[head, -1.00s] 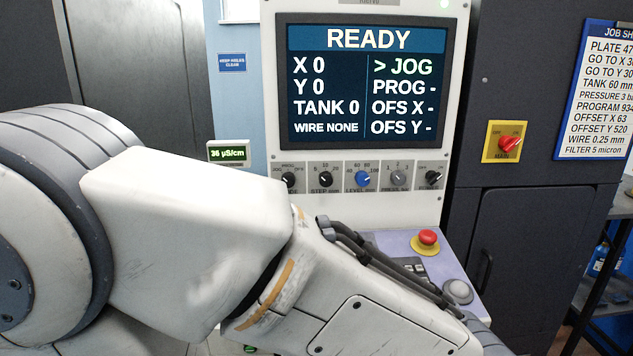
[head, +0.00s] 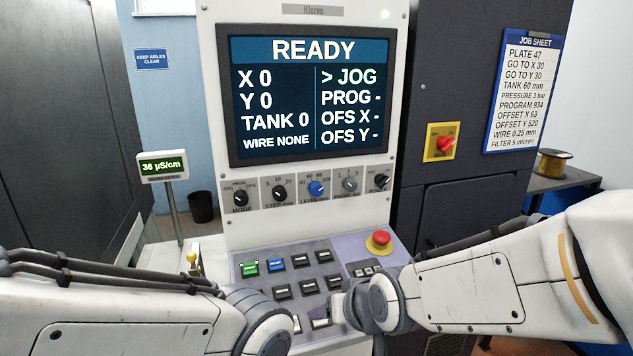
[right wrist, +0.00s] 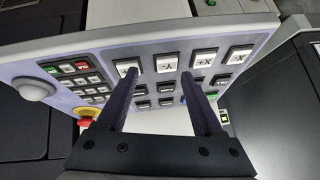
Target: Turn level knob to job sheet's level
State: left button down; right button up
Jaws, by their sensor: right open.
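The blue level knob (head: 316,188) sits in the middle of the knob row below the screen. Its pointer is too small to read surely. The job sheet (head: 524,90) hangs on the dark cabinet at the right and reads "TANK 60 mm". The screen (head: 312,95) shows READY and TANK 0. In the right wrist view my right gripper (right wrist: 157,78) is open and empty, its two fingers over the key panel. In the head view my right arm ends low over the panel, well below the knob. My left forearm shows at lower left, but its fingers are not visible.
Other knobs, including the mode knob (head: 240,198) and step knob (head: 279,194), flank the level knob. A red emergency stop (head: 380,241) stands on the sloped key panel (head: 345,250). A red main switch (head: 445,144) is at right. A conductivity meter (head: 162,166) stands at left.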

jog(key=w+r+t+p, duration=0.2)
jog(key=w+r+t, duration=0.3)
jog(key=w+r, duration=0.3)
jog(key=n+t+y+p, duration=0.1)
jog(key=n+t+y, duration=0.1)
jog(key=t+y, duration=0.15)
send_near(318, 192)
jog(key=shift+t+h, duration=0.25)
jog(key=shift+t, duration=0.1)
jog(key=p+x, duration=0.1)
jog(key=x, duration=0.1)
jog(key=p+x, duration=0.1)
jog(key=x, duration=0.2)
jog(key=p+x, duration=0.2)
jog(key=shift+w+a, duration=0.15)
jog(key=shift+a, duration=0.2)
jog(key=shift+w+a+f, duration=0.15)
jog(key=shift+w+a, duration=0.05)
jog(key=shift+w, duration=0.3)
grip_shut()
